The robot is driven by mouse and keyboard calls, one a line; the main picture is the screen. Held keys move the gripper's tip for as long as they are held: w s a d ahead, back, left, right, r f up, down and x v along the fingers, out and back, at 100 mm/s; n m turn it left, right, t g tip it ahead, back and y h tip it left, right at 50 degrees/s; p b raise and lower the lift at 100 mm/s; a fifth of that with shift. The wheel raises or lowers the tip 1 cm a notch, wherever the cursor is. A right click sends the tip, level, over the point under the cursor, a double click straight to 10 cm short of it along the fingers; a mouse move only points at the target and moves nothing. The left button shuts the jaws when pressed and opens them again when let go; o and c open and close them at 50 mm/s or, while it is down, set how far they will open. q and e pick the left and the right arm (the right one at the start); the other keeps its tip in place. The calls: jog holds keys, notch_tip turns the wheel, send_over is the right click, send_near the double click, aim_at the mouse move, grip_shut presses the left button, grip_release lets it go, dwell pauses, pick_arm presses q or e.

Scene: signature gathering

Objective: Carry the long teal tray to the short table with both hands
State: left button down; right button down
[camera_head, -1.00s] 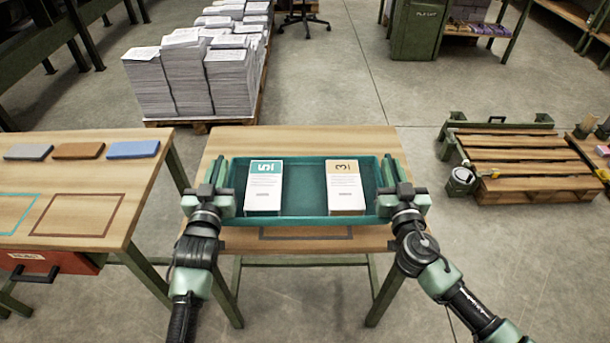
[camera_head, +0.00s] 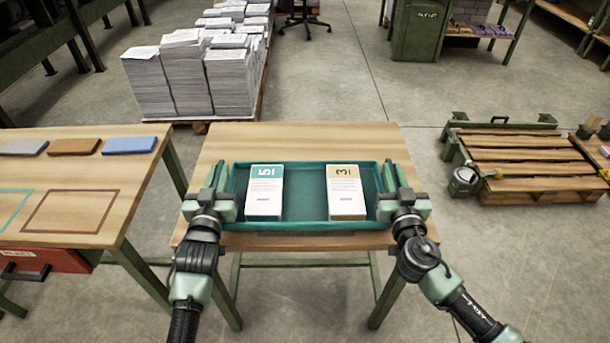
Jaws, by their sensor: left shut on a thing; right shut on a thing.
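The long teal tray (camera_head: 306,228) is held level between my two grippers over the front part of a small wooden table (camera_head: 300,141). I cannot tell whether its underside touches the table. My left gripper (camera_head: 224,195) is shut on the tray's left end, and my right gripper (camera_head: 394,194) is shut on its right end. Inside the tray lie a stack with a teal "5" header (camera_head: 265,192) at the left and a stack with an orange "3" header (camera_head: 345,192) at the right.
A longer table (camera_head: 130,180) stands at the left with grey, brown and blue blocks (camera_head: 130,145) and a red drawer (camera_head: 42,262). Paper stacks (camera_head: 180,80) on a pallet stand behind. A slatted pallet (camera_head: 525,160) lies at the right.

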pick_arm(q)
jog(key=shift+f+b, duration=0.45)
jog(key=shift+f, duration=0.1)
pick_arm(e)
jog(key=shift+f, duration=0.55)
pick_arm(q)
jog(key=c, duration=1.4)
grip_release()
pick_arm(e)
jog(key=c, duration=1.4)
grip_release()
pick_arm(q)
jog(key=s, duration=1.2)
jog(key=shift+d, duration=0.1)
pick_arm(e)
jog(key=shift+s, duration=0.15)
jog(key=s, duration=1.2)
jog(key=shift+d, duration=0.1)
pick_arm(q)
jog(key=shift+s, duration=0.1)
